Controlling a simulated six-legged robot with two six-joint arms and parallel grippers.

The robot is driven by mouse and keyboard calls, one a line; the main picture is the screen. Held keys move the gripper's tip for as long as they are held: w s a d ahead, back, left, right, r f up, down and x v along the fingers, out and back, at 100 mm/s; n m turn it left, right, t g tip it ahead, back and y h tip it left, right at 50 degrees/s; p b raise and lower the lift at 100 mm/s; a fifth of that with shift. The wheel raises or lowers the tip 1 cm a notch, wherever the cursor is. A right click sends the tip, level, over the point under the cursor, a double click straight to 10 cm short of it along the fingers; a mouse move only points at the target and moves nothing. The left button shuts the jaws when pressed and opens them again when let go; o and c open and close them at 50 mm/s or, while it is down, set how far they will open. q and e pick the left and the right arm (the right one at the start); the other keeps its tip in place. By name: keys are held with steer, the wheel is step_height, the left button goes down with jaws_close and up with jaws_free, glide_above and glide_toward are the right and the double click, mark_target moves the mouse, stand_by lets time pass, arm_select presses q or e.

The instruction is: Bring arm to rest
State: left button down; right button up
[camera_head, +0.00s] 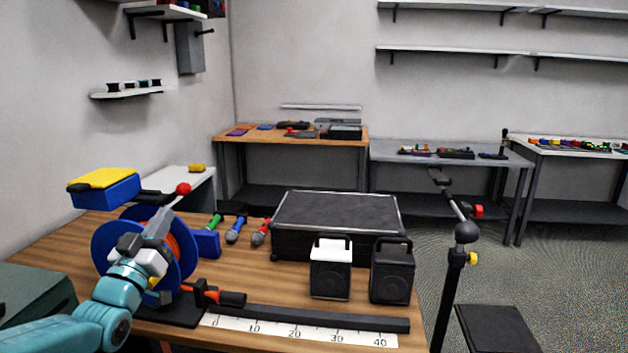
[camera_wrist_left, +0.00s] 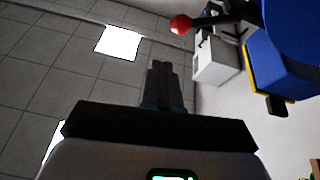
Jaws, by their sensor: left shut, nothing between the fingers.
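My left arm comes in from the lower left in the head view, with teal links. My left gripper (camera_head: 163,216) points upward in front of a blue spool with orange cable (camera_head: 187,246). In the left wrist view the two dark fingers of the gripper (camera_wrist_left: 163,66) are together, with nothing between them, against the ceiling. The gripper and wrist hide part of the spool. My right gripper is in neither view.
A blue and yellow box with a red-knobbed lever (camera_head: 183,188) stands above the spool. The wooden table (camera_head: 240,278) holds several microphones, a black case (camera_head: 335,222), two speakers (camera_head: 391,272) and a ruler strip (camera_head: 300,331). A black stand (camera_head: 453,290) rises at right.

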arm_select(q)
steer(key=s+d+f+n+g+p, duration=0.15)
steer(key=d+f+g, duration=0.25)
steer(key=f, duration=0.7)
steer(key=s+d+f+n+g+p, duration=0.1)
steer(key=s+d+f+g+p, duration=0.2)
steer(key=f, duration=0.8)
steer(key=s+d+f+n+g+p, duration=0.1)
steer(key=s+d+f+g, duration=0.25)
steer(key=f, duration=0.75)
steer(key=s+d+f+g, duration=0.2)
steer(key=s+f+g, duration=0.2)
steer(key=s, duration=0.5)
steer(key=s+d+f+g+p, duration=0.1)
steer(key=s+d+f+g, duration=0.2)
steer(key=s, duration=0.7)
steer(key=s+d+f+g, duration=0.2)
steer(key=s+f+g, duration=0.2)
steer(key=s, duration=0.6)
step_height(320, 180, down, 2)
steer(key=shift+d+f+m+g+p, duration=0.1)
steer(key=shift+d+m+g+p, duration=0.15)
steer(key=shift+m+g+p, duration=0.1)
